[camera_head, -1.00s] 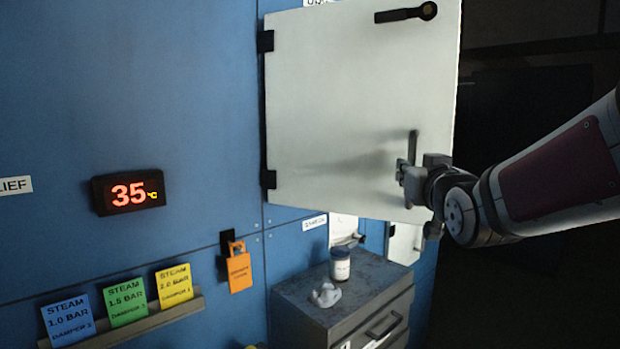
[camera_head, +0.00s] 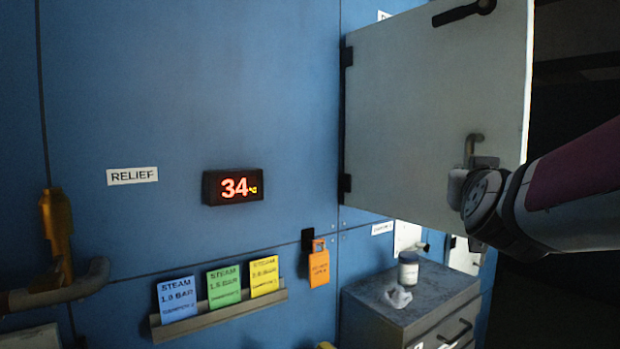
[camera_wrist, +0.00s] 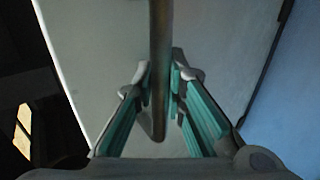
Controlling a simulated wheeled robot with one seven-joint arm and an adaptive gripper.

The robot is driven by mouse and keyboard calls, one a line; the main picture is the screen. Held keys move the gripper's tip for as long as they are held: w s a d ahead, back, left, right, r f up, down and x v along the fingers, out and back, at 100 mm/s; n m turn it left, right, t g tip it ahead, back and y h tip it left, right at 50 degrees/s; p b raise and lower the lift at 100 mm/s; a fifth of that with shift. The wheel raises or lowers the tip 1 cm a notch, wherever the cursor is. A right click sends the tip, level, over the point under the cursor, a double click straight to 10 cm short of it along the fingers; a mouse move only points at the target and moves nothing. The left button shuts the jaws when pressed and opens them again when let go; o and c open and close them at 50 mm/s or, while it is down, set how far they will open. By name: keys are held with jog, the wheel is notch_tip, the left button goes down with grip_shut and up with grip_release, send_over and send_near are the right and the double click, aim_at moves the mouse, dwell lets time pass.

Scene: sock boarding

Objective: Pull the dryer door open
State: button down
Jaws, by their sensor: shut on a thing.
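The dryer door (camera_head: 420,120) is a pale grey panel hinged on its left edge to the blue wall. It stands swung out from the wall, with its free right edge toward my arm. Its bar handle (camera_head: 471,147) sits low near the free edge. My gripper (camera_head: 466,180) is at the handle, partly hidden by my own wrist. In the wrist view the handle bar (camera_wrist: 158,70) runs between the two teal-padded fingers of my gripper (camera_wrist: 162,92), which are shut on it. The door face lies behind the fingers.
A 34-degree display (camera_head: 233,187) and a RELIEF label (camera_head: 132,176) are on the wall. Steam cards (camera_head: 223,288) stand in a rack below. A grey drawer cabinet (camera_head: 425,308) with a jar (camera_head: 408,270) and a crumpled white thing (camera_head: 398,295) stands below the door.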

jog(key=shift+s+a, duration=0.25)
dwell(0.3)
jog(key=c, duration=1.6)
grip_release()
jog(key=shift+s, duration=0.1)
jog(key=shift+a, duration=0.1)
jog(key=v, duration=0.7)
jog(key=shift+a, duration=0.2)
jog(key=shift+s, duration=0.1)
